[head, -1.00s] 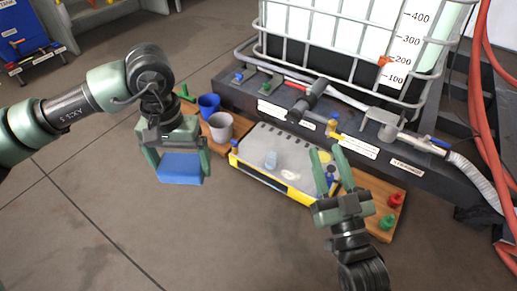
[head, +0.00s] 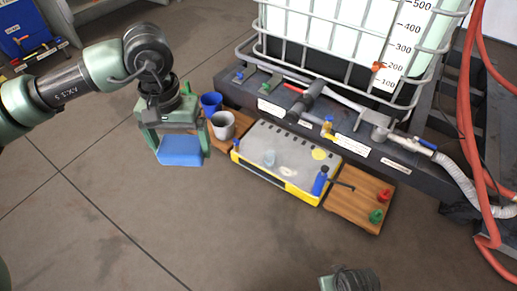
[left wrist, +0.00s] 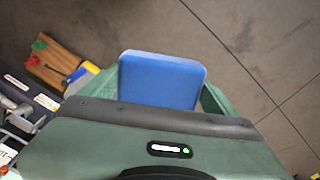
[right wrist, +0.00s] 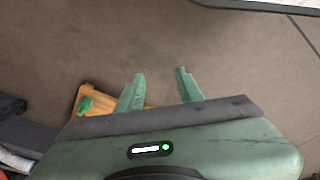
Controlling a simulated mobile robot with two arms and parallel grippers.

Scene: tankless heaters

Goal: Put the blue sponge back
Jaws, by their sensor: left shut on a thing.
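The blue sponge (head: 180,150) is between the fingers of my left gripper (head: 179,158), which is shut on it. The sponge hangs in the air over the floor, left of the cups. In the left wrist view the sponge (left wrist: 160,80) sticks out flat past the palm, with a green finger at each side. My right gripper shows in the right wrist view (right wrist: 158,78); its two fingers are apart with nothing between them. In the head view only part of my right arm shows at the bottom edge.
A blue cup (head: 211,103) and a grey cup (head: 222,125) stand beside a grey-topped yellow case (head: 272,155). A wooden board (head: 352,205) holds red and green pieces. A caged tank (head: 345,45) stands behind.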

